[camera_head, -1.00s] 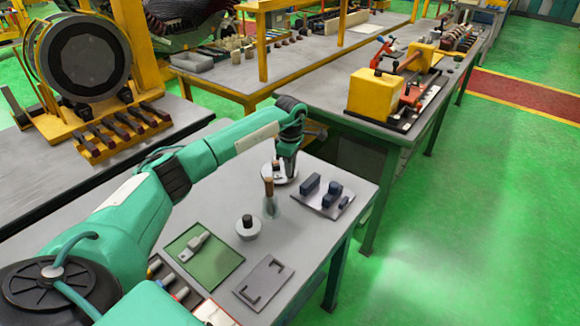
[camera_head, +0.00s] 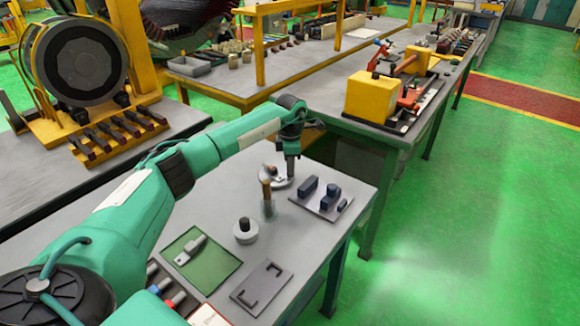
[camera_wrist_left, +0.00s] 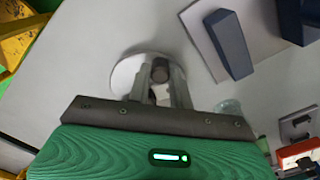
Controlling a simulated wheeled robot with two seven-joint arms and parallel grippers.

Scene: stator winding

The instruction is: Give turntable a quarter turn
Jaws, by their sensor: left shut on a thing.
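The turntable is a small pale round disc (camera_head: 277,184) on the grey worktable; a short dark upright piece shows at its far side. My left gripper (camera_head: 291,179) reaches down at the disc's right side. In the left wrist view, the disc (camera_wrist_left: 124,77) lies beneath the fingers, partly covered by them. There my left gripper (camera_wrist_left: 160,76) is shut on a short dark round peg (camera_wrist_left: 160,69) that stands at the disc. The peg's lower end is hidden. My right gripper is in no view.
A plate with dark blue blocks (camera_head: 328,203) lies to the right. A dark-topped round piece (camera_head: 245,231), a green mat (camera_head: 215,270) and a grey plate (camera_head: 246,297) lie nearer.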

